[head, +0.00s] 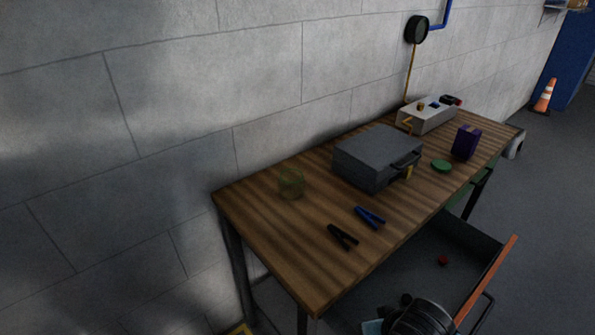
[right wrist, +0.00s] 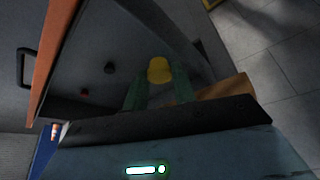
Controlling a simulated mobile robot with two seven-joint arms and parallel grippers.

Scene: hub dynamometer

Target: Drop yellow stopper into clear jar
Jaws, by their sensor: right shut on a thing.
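The clear jar (head: 291,183) stands upright near the back left of the wooden table in the head view; it is see-through with a faint yellow-green tint. My right gripper (right wrist: 159,80) shows in the right wrist view, its two greenish fingers shut on the yellow stopper (right wrist: 159,69). The stopper sits between the fingertips, over an open drawer-like tray, away from the jar. My left gripper is in neither view.
The wooden table (head: 265,222) holds a grey case (head: 375,153), a black clamp (head: 342,236), a blue clamp (head: 369,217), a green disc (head: 441,166) and a purple box (head: 466,141). The open tray (right wrist: 75,60) with an orange edge contains a small red thing (head: 443,260).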

